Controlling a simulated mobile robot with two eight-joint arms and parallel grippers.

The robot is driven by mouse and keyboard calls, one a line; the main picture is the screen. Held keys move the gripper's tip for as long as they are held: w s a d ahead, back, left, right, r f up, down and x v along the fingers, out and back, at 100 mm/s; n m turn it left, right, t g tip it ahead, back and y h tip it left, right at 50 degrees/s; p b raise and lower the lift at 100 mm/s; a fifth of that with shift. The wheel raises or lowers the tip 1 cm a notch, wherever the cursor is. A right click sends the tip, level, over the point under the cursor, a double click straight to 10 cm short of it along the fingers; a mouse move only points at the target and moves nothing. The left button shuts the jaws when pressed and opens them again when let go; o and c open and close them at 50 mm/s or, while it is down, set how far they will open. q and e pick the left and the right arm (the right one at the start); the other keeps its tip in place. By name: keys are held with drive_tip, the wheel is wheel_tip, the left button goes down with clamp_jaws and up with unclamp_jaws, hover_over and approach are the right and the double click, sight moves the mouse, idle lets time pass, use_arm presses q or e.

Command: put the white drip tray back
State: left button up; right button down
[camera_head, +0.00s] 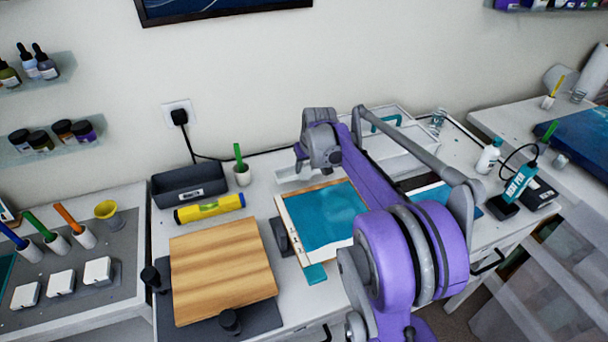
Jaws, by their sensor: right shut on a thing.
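My right arm reaches up from the lower right over the bench. Its right gripper (301,160) is at the back of the bench, small and partly hidden by its own wrist. It is shut, seemingly on the rim of a white tray (288,174), which looks like the drip tray. Much of that tray is hidden behind the wrist and arm. Whether it touches the bench cannot be told. A teal-covered panel in a wooden frame (320,213) lies just in front of it. My left gripper is not in view.
A wooden board (220,268) lies on the left of the bench, with a yellow level (210,208) and dark bin (188,184) behind it. A white divided tray (392,165) is at the back right.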

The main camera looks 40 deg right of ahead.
sight(306, 169)
wheel_tip(306, 169, down, 3)
drive_tip(key=shift+f, duration=0.2)
drive_tip(key=shift+f, duration=0.1)
drive_tip(key=c, duration=0.5)
unclamp_jaws()
drive_tip(key=shift+r, duration=0.3)
drive_tip(key=v, duration=1.1)
drive_tip(key=shift+r, duration=0.4)
